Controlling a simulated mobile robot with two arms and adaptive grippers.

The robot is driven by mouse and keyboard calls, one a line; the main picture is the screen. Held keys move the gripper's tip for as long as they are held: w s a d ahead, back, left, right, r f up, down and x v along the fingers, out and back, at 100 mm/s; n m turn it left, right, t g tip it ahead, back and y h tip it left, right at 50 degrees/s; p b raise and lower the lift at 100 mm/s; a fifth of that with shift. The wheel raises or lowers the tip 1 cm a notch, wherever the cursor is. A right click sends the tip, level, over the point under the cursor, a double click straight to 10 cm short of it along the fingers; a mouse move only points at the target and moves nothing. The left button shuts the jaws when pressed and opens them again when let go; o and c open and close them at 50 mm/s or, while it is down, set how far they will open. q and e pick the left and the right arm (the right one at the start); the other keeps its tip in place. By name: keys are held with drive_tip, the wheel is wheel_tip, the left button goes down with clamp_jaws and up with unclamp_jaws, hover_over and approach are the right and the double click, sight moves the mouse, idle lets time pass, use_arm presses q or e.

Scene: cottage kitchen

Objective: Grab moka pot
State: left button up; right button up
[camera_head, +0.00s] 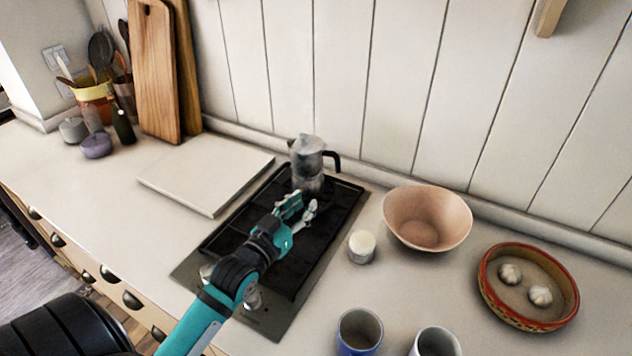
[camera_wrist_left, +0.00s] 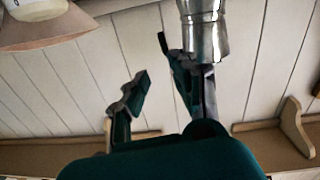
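The silver moka pot (camera_head: 306,168) stands upright at the back of the black hob, its dark handle on the right in the head view. My left gripper (camera_head: 301,205) is just in front of the pot, over the hob, with its fingers apart and nothing between them. In the left wrist view the metal body of the moka pot (camera_wrist_left: 206,32) shows at the top, close to the right-hand finger of my left gripper (camera_wrist_left: 155,72). I cannot tell whether that finger touches the pot. My right gripper is in neither view.
A white jar (camera_head: 362,246) and a pink bowl (camera_head: 427,222) stand right of the black hob (camera_head: 334,225). A red-rimmed dish (camera_head: 530,322) holds garlic. Two mugs (camera_head: 359,331) (camera_head: 435,344) are at the front. A pale board (camera_head: 205,175) lies to the left. The panelled wall is close behind.

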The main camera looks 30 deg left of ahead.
use_arm(q)
drive_tip(key=s+f+b, duration=0.1)
drive_tip(key=f+b, duration=0.1)
drive_tip(key=p, duration=0.3)
approach(337, 168)
drive_tip(key=w, duration=0.3)
drive_tip(key=shift+w+f, duration=0.5)
drive_tip(key=shift+w, duration=0.25)
drive_tip(key=shift+w+r+p, duration=0.15)
drive_tip(key=shift+w+p, duration=0.1)
drive_tip(key=shift+p, duration=0.15)
drive_tip(key=w, duration=0.1)
drive_tip(key=w+p, duration=0.1)
drive_tip(key=w, duration=0.1)
drive_tip(key=shift+w+a+r, duration=0.15)
drive_tip(key=shift+w+r, duration=0.1)
drive_tip(key=shift+r, duration=0.05)
drive_tip(key=shift+w+f+p, duration=0.15)
drive_tip(key=shift+w+p, duration=0.15)
drive_tip(key=shift+w, duration=0.25)
drive_tip(key=shift+s, duration=0.1)
drive_tip(key=shift+c, duration=0.8)
clamp_jaws()
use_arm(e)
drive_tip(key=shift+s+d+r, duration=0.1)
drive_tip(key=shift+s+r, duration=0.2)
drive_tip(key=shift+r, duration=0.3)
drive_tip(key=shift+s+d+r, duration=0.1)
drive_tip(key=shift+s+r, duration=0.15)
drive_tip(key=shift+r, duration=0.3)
